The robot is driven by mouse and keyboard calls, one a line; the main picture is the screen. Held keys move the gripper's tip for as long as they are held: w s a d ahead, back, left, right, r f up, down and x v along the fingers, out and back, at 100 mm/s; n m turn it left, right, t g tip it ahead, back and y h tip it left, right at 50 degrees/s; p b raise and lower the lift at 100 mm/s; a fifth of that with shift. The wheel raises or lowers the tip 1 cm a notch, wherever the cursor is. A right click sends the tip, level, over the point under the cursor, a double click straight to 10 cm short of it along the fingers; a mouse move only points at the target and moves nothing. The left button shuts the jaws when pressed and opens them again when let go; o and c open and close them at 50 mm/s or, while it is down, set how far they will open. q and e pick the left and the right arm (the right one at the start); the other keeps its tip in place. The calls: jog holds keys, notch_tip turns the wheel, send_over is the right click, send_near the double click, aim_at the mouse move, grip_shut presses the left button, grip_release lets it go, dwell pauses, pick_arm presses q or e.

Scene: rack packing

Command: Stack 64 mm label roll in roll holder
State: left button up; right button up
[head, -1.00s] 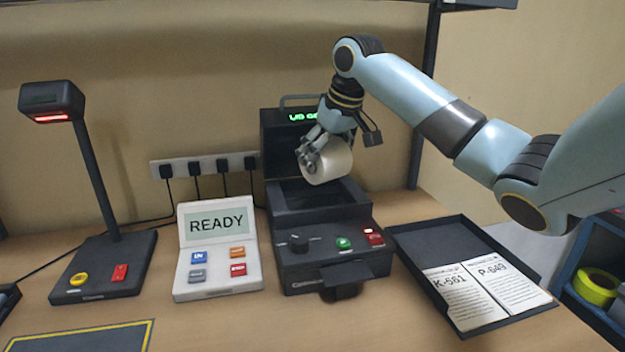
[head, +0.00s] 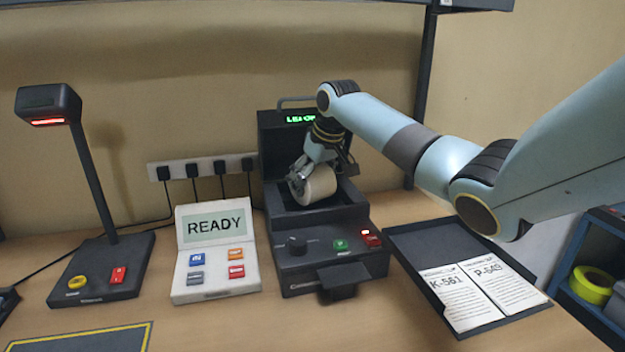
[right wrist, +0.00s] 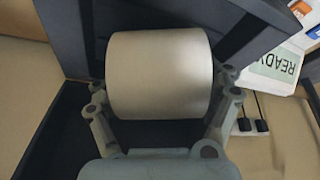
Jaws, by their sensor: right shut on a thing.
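The label roll (head: 318,184) is a white cylinder lying on its side. My right gripper (head: 298,181) is shut on it at its ends and holds it at the open top bay of the black printer. That bay, the roll holder (head: 345,194), is a dark recess behind the front panel. In the right wrist view the roll (right wrist: 158,72) sits between the two fingers, with dark printer walls around it. Whether the roll touches the bay floor is hidden. My left gripper is not in view.
The printer's raised lid (head: 272,140) stands behind the roll. A white READY box (head: 214,262) and a scanner stand (head: 100,268) are to the left. A black tray (head: 420,238) with two printed sheets lies to the right. A shelf post (head: 425,95) rises behind my arm.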

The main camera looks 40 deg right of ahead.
jog(key=shift+f, duration=0.25)
jog(key=o, duration=1.4)
jog(key=shift+f, duration=0.1)
jog(key=shift+o, duration=0.2)
jog(key=shift+r, duration=0.35)
jog(key=v, duration=1.2)
jog(key=shift+b, duration=0.4)
